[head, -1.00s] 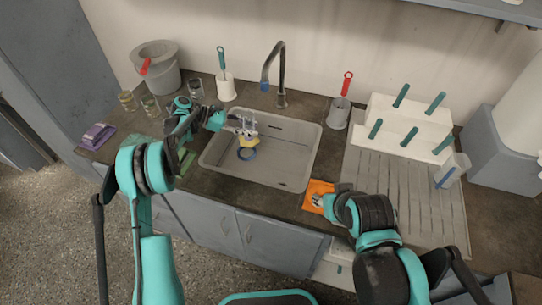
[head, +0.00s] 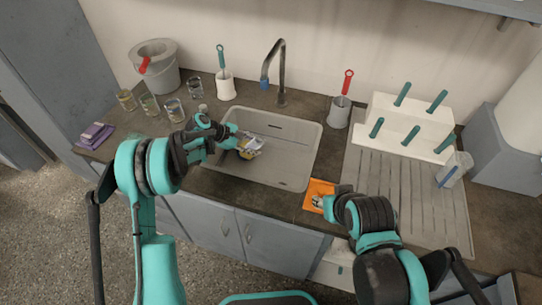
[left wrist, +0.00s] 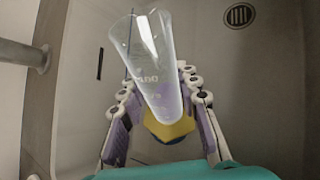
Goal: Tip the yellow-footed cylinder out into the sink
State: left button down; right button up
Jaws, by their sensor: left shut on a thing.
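The yellow-footed cylinder is clear with pale markings; its yellow foot (head: 247,155) shows in the head view over the left part of the sink (head: 290,178). In the left wrist view the clear tube (left wrist: 150,70) points away from the gripper, with its foot (left wrist: 168,129) between the fingers. My left gripper (head: 247,146) is shut on the cylinder and holds it tilted over the basin. Whether liquid is inside or flowing I cannot tell. My right gripper (head: 320,202) is low over an orange square (head: 316,188) at the sink's front right; its fingers are too small to read.
A dark faucet (head: 280,75) rises behind the sink. A red-handled brush in a grey holder (head: 340,112) and a white peg rack (head: 408,125) are at the right.

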pick_arm(q)
jog(key=shift+s+d+r+t, duration=0.25)
jog(key=shift+r+t, duration=0.05)
jog(key=shift+w+r+m+t+y, duration=0.1)
jog(key=shift+r+m+t+y, duration=0.15)
jog(key=shift+y, duration=0.25)
jog(key=shift+a+r+m+t+y, duration=0.15)
jog(key=shift+r+m+t+y, duration=0.2)
jog(key=shift+r+t+y, duration=0.1)
jog(key=shift+w+a+r+y+p, duration=0.1)
jog(key=shift+w+r+y+p, duration=0.05)
jog(key=shift+y+p, duration=0.15)
jog(key=shift+t, duration=0.3)
jog(key=shift+w+a+r+m+t+y+p, duration=0.1)
jog(key=shift+w+r+m+t+y+p, duration=0.05)
jog(key=shift+r+m+t+y+p, duration=0.8)
dwell(0.4)
jog(key=shift+s+d+r+t+y, duration=0.3)
jog(key=shift+s+d+r+t, duration=0.15)
jog(key=shift+r+t, duration=0.15)
dwell(0.4)
jog(key=shift+s+r+m+t+y+b, duration=0.1)
jog(key=shift+r+m+t+y+b, duration=0.45)
jog(key=shift+r+m+t+y, duration=0.15)
dwell(1.2)
